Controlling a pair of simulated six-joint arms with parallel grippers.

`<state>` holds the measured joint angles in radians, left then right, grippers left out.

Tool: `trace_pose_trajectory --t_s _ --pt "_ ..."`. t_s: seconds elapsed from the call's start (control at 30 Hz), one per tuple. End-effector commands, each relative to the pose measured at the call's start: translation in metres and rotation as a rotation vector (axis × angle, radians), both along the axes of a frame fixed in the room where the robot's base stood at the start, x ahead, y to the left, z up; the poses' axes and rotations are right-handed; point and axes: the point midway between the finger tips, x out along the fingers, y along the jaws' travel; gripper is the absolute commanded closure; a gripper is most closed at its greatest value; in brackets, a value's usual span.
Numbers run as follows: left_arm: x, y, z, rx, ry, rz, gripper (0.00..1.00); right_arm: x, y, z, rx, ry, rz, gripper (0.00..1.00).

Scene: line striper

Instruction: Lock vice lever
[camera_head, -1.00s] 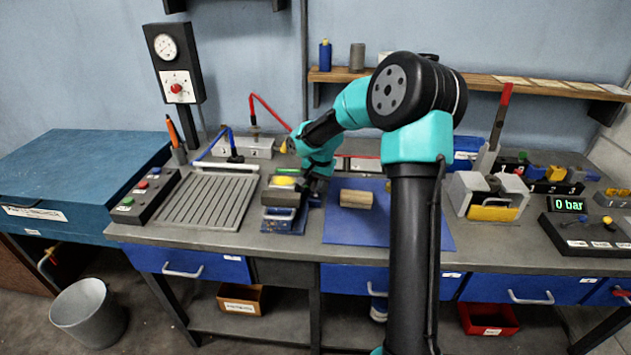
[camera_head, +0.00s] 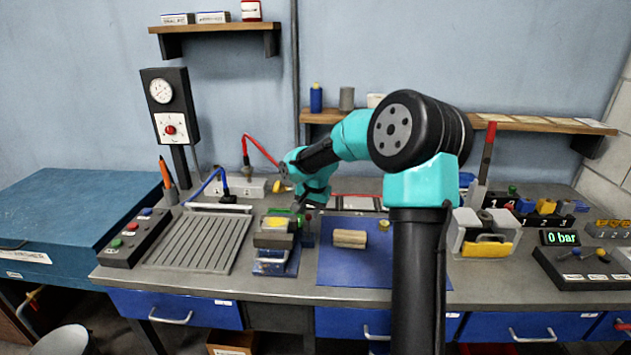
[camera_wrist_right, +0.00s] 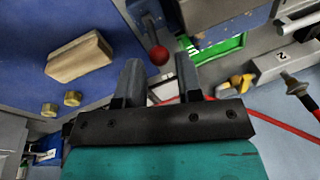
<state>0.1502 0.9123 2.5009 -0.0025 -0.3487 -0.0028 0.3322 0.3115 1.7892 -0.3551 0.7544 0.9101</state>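The vice (camera_head: 272,262) has a blue base and grey jaws with a yellow piece on top, left of the blue mat. Its lever ends in a red ball knob (camera_wrist_right: 159,56), on a grey arm in the right wrist view. Part of the vice body (camera_wrist_right: 225,20) shows at the top there. My right gripper (camera_wrist_right: 158,64) is open, with the knob appearing between its two fingertips; whether it touches them I cannot tell. In the head view my right gripper (camera_head: 303,208) is at the back right of the vice, partly hidden and small. My left gripper is not in view.
A blue mat (camera_head: 345,270) holds a wooden block (camera_head: 350,239); brass nuts (camera_wrist_right: 72,98) lie near it in the wrist view. A slotted plate (camera_head: 200,243) is left of the vice. A red cable (camera_head: 262,150) rises behind it.

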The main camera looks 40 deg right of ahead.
Motion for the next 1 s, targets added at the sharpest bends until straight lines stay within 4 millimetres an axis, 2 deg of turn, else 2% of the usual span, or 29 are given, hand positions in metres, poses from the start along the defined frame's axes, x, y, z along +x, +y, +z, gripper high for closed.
trace_pose_trajectory --t_s 0.03,0.4,0.6,0.77,1.0 --pt "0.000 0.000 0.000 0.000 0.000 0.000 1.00 -0.002 0.000 0.011 -0.001 -0.003 0.001 0.67" --pt "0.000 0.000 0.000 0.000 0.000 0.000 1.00 -0.017 -0.001 0.081 -0.002 -0.003 0.000 0.67" --pt "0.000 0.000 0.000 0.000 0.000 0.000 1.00 -0.023 -0.001 0.110 0.000 -0.002 0.001 0.67" --pt "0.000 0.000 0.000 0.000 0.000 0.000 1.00 -0.026 -0.001 0.121 0.000 -0.001 0.001 0.67" --pt "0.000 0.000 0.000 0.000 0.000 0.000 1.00 -0.026 -0.001 0.121 0.000 -0.001 0.001 0.67"
